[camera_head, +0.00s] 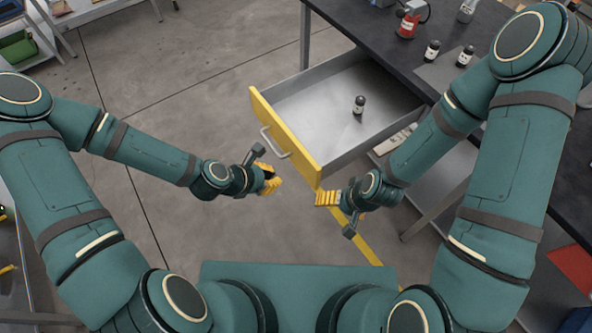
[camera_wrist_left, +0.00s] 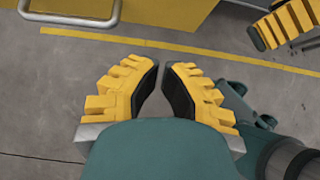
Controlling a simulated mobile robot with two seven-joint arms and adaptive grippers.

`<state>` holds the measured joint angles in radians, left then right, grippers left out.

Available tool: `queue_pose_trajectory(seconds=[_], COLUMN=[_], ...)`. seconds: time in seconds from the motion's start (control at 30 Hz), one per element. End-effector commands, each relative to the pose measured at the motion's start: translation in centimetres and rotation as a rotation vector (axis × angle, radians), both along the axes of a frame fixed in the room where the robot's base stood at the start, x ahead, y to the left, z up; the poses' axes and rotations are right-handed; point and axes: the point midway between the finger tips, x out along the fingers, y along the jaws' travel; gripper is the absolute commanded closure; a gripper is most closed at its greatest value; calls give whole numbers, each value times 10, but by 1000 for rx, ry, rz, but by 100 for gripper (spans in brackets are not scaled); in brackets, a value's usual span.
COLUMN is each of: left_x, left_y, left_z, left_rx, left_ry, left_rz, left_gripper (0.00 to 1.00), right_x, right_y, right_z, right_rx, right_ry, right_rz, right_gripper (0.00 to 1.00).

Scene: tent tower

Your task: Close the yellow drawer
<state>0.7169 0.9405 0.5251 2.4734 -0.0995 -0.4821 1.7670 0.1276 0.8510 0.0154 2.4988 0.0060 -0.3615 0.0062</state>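The yellow drawer (camera_head: 285,133) is pulled far out from under the dark workbench. Its grey inside is open to view, and a small dark bottle (camera_head: 359,105) stands in it. A metal handle (camera_head: 272,143) is on the yellow front; it also shows at the top left of the left wrist view (camera_wrist_left: 70,20). My left gripper (camera_head: 270,181) is in front of the drawer, near the handle but apart from it. Its fingers (camera_wrist_left: 161,72) are empty with a gap between the pads. My right gripper (camera_head: 327,198) is by the drawer's near front corner; its finger gap is unclear.
The dark workbench top (camera_head: 345,27) carries a red-labelled bottle (camera_head: 407,25) and other small bottles (camera_head: 432,50). A yellow floor line (camera_head: 362,240) runs below the drawer. Open concrete floor (camera_head: 190,70) lies to the left of the drawer.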

Motion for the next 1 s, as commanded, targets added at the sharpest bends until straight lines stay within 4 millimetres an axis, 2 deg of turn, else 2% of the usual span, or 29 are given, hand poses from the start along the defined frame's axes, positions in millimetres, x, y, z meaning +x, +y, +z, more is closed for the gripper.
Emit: queue_pose_trajectory(seconds=[0.03, 0.27, 0.6, 1.0], left_x=[4, 22, 44, 46], left_y=[-8, -34, -61, -64], left_z=[-10, -42, -39, -39], left_rx=[-1, 0, 2, 1], left_ry=[2, 1, -1, 0], left_rz=[-5, -5, -4, -2], left_gripper=[100, 100, 100, 100], right_x=[-1, -4, -4, -4], right_y=[0, 1, 1, 1], right_z=[-4, -12, -12, -12], right_rx=[0, 2, 2, 2], right_ry=[2, 8, 10, 10], right_rz=[2, 6, 8, 8], right_gripper=[7, 7, 7, 7])
